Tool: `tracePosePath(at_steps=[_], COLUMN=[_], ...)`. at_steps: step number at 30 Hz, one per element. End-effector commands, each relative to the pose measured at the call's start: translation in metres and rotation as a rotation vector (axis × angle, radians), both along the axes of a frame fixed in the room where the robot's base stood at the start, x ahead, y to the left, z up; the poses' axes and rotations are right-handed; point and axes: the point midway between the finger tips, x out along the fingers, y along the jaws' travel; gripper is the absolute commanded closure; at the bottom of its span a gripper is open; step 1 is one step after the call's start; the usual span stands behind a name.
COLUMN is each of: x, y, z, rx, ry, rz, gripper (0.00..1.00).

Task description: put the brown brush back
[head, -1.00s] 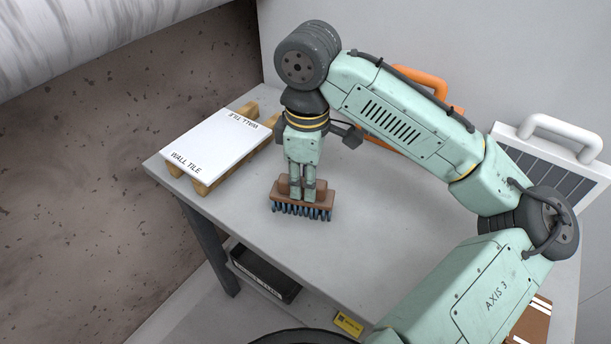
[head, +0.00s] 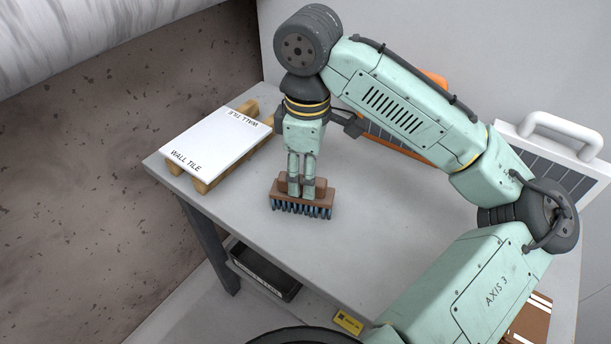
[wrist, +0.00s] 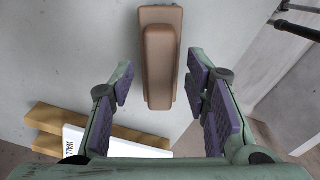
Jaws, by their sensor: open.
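The brown brush (head: 302,200) rests on the grey table, with its blue bristles facing down. My gripper (head: 301,190) is above it, fingers pointing down and partly covering its raised handle. In the wrist view the brown brush (wrist: 162,62) shows from above, and my gripper (wrist: 160,85) is open, with one finger on each side of the handle. A gap shows between each finger pad and the brush in that view.
White wall tiles (head: 215,140) lie on wooden strips at the table's left end. An orange-handled item (head: 433,80) and a white-handled panel (head: 550,135) stand at the back right. A black tray (head: 265,272) sits below the table (head: 370,235), whose middle is clear.

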Motion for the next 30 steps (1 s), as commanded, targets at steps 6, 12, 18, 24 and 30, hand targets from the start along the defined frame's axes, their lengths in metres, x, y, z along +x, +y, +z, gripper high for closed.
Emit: tracePosePath(at_steps=[6,12,18,24,30], x=[0.000,-0.001,-0.001,-0.002,0.000], y=[-0.001,-0.001,-0.002,-0.002,0.003], z=[0.047,0.084,0.103,0.105,0.104], rx=[-0.004,-0.003,0.000,0.001,0.009], ry=[-0.004,-0.003,-0.001,0.000,-0.010], rz=[-0.002,-0.001,0.001,0.002,0.009], gripper=[0.57,0.57,0.57,0.57,0.57])
